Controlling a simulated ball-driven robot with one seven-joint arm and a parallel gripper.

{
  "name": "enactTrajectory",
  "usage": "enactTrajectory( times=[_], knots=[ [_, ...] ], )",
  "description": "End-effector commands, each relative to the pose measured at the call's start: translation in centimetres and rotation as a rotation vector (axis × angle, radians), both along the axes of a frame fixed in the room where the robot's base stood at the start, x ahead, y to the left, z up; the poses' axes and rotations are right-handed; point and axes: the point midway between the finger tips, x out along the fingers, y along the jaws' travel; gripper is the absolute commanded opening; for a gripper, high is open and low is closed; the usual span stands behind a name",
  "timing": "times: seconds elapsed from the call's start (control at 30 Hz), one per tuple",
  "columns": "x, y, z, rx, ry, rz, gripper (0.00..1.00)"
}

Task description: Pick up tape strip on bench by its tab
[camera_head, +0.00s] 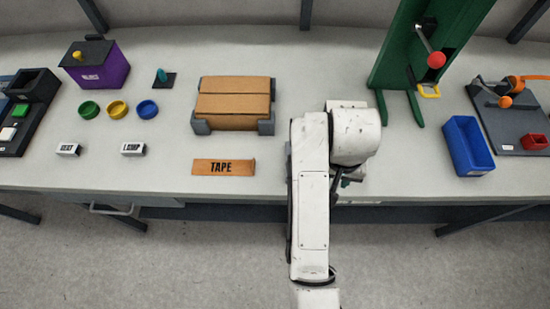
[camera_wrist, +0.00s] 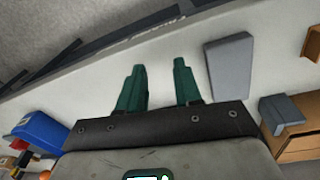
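My gripper (camera_wrist: 158,82) shows in the wrist view with its two dark green fingers spread apart and only bare bench between them. A flat grey piece (camera_wrist: 230,66) lies on the bench just right of the fingers, apart from them. I cannot tell for sure whether it is the tape strip, and no separate tab is clear on it. In the head view my white arm reaches over the bench's front edge and hides most of the gripper and the bench under it. An orange plate marked TAPE (camera_head: 223,167) lies left of the arm.
A cardboard box (camera_head: 233,98) in grey corner holders stands behind the TAPE plate. A blue bin (camera_head: 468,146) stands right of my arm, with a green stand (camera_head: 400,60) behind. A purple box (camera_head: 95,66) and coloured rings are at left. The front bench edge (camera_wrist: 150,38) runs beyond my fingertips.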

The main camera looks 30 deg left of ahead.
Motion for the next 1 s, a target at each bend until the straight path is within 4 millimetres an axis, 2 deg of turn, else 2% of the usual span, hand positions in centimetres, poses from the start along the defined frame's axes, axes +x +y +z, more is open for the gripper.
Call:
enactTrajectory(
  times=[0.03, 0.1, 0.2, 0.33, 0.47, 0.7, 1.0],
  knots=[
    [-0.5, 4.5, 1.3, 0.012, 0.011, 0.046, 0.34],
    [-1.6, 9.0, 2.7, 0.021, 0.029, 0.089, 0.34],
    [-3.6, 14.0, 4.4, 0.028, 0.053, 0.141, 0.34],
    [-5.6, 17.8, 5.8, 0.035, 0.075, 0.183, 0.34],
    [-6.4, 19.0, 5.5, 0.034, 0.084, 0.198, 0.34],
    [-6.4, 19.0, 2.1, 0.032, 0.086, 0.198, 0.34],
    [-6.4, 19.1, -0.2, 0.033, 0.085, 0.198, 0.34]
  ],
)
